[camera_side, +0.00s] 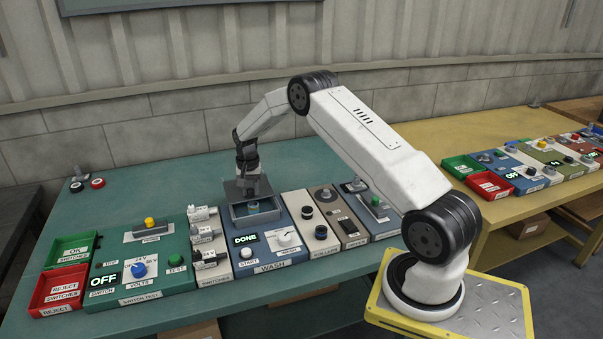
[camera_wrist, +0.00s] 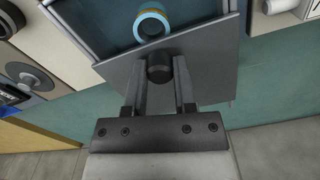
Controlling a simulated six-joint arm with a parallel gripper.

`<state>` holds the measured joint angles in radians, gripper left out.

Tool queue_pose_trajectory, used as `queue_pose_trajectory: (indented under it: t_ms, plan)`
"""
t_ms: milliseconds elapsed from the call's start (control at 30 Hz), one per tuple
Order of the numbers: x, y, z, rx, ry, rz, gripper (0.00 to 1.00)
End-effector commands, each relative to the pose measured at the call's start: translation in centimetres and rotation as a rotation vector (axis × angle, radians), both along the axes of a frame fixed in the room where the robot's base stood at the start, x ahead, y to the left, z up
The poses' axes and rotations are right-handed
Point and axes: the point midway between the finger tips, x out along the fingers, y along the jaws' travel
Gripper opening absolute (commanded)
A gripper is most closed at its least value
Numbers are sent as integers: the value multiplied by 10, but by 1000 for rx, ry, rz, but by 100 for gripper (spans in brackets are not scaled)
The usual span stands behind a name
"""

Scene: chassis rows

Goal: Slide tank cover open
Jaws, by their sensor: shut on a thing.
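The tank cover is a flat grey plate (camera_side: 232,187) at the back of the blue WASH station; it also fills the middle of the wrist view (camera_wrist: 206,66). It has a dark round knob (camera_wrist: 159,72) on top. My gripper (camera_wrist: 159,66) is shut on this knob, one finger on each side; in the side view my gripper (camera_side: 247,177) points down over the plate. The cover sits back from the tank (camera_side: 281,207), whose front part is uncovered. A blue and yellow ring-shaped part (camera_wrist: 152,21) shows inside the opening. The tank's rear is hidden under the cover.
The WASH panel's display (camera_side: 245,239) reads DONE, beside a white dial (camera_side: 285,239). Switches (camera_side: 203,232) stand on the strip to the left. A panel with black knobs (camera_side: 308,212) adjoins on the right.

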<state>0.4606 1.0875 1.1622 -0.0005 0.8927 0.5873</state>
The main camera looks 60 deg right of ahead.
Motion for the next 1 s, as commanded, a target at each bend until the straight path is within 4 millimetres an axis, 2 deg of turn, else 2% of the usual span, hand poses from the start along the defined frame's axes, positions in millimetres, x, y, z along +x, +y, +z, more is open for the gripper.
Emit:
queue_pose_trajectory:
  t_ms: [600, 1000]
  plan:
    - [31, -29, 0, 0, -4, 0, 0]
    - [34, -32, 1, 0, -4, 1, 0]
